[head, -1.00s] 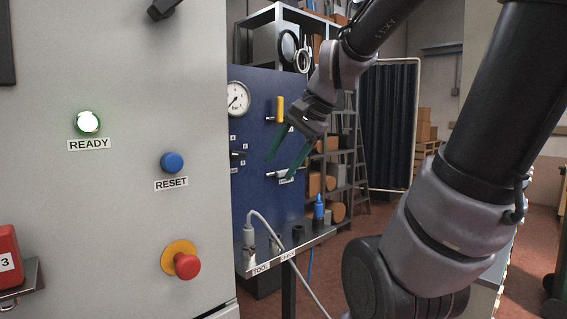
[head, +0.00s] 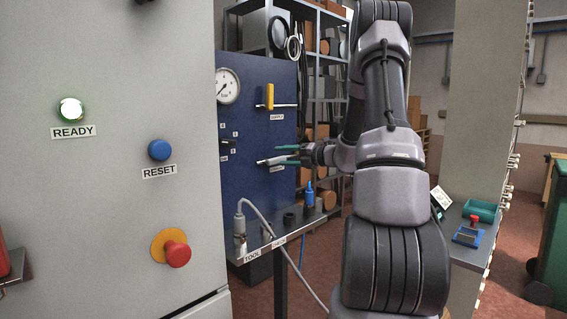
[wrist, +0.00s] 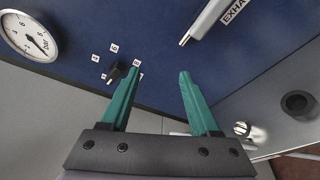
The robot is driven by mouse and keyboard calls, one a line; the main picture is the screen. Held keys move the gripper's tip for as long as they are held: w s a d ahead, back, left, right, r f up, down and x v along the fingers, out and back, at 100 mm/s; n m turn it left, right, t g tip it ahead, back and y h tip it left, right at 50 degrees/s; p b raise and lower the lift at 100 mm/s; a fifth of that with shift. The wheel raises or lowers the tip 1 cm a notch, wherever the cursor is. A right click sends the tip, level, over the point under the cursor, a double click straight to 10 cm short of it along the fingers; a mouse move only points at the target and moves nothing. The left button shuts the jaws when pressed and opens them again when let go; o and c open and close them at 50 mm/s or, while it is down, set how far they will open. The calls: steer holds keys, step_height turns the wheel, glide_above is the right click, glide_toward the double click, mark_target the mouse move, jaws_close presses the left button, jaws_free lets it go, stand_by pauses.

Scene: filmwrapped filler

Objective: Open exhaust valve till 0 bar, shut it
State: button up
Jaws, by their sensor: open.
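The exhaust valve's silver lever (head: 268,161) lies roughly horizontal on the blue panel (head: 252,185). In the wrist view the lever (wrist: 208,22) is at the top, beside a label partly reading "EXHA". My gripper (head: 278,155) is open, its green fingers pointing at the panel near the lever. In the wrist view nothing is between the fingertips (wrist: 158,72); the lever lies beyond them, up and to the right. The round pressure gauge (head: 228,86) is at the panel's upper left and also shows in the wrist view (wrist: 29,35); I cannot read its value surely.
A yellow supply handle (head: 270,96) stands upright above the exhaust lever. A black selector knob (wrist: 122,74) with numbers is near the left finger. Below the panel a shelf (head: 262,248) holds a hose tool and a blue-topped fitting (head: 309,195). A grey cabinet (head: 110,220) stands left.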

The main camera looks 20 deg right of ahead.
mark_target(277, 161)
steer(key=w+d+f+m+t+h, duration=0.3)
steer(key=d+f+m, duration=0.2)
steer(key=d+m, duration=0.3)
steer(key=d+x, duration=0.1)
steer(key=x, duration=0.9)
steer(key=shift+w+n, duration=0.3)
steer(key=shift+w, duration=0.1)
steer(key=shift+a+r, duration=0.15)
jaws_close()
stand_by(0.3)
